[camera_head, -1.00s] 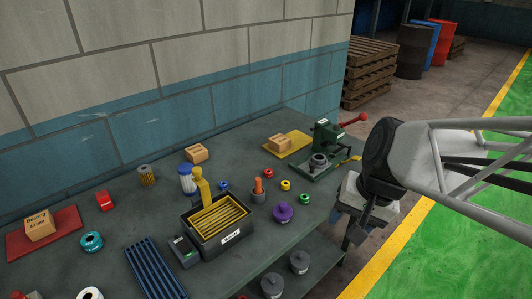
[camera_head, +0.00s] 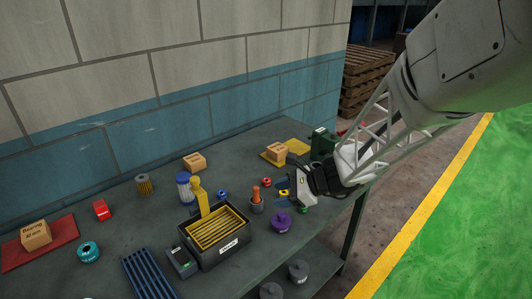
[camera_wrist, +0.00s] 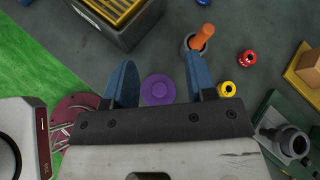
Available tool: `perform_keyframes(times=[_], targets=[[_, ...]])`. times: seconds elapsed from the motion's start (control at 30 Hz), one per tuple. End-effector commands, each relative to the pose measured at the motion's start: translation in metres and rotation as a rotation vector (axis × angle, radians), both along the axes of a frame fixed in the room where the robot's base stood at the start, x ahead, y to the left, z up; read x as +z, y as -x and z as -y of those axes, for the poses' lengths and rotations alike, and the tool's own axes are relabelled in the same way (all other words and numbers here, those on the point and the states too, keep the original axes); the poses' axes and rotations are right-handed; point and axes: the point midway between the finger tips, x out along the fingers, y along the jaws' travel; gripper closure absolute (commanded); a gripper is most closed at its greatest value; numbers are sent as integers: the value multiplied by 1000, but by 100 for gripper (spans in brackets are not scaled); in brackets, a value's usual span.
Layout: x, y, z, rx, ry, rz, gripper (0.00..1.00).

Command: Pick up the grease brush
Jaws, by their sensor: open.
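The grease brush appears to be the orange handle (camera_head: 256,193) standing upright in a grey cup (camera_head: 257,206) on the bench, right of the black tray. Its bristles are hidden in the cup. The handle (camera_wrist: 203,36) also shows in the wrist view, leaning up and right in the picture, just beyond the tip of the right finger. My gripper (camera_head: 287,190) is over the bench, right of the cup. In the wrist view its two blue fingers (camera_wrist: 160,80) are wide apart with nothing held.
A black tray (camera_head: 242,249) with yellow slats and a yellow bottle (camera_head: 200,200) stand left of the cup. A red ring (camera_head: 267,182), a blue ring (camera_head: 222,195) and the purple part (camera_head: 281,222) lie close around it. A green vise-like device (camera_head: 322,144) stands behind my gripper.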

Motion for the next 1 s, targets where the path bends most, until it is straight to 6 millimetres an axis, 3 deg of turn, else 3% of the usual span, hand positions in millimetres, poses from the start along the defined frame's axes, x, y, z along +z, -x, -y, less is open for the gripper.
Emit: perform_keyframes(times=[0.2,0.37,1.0], targets=[[-34,-43,-10,-175,-135,-140,49],[-49,-61,-13,-253,-190,-196,49],[-56,-68,-20,-278,-209,-216,49]])
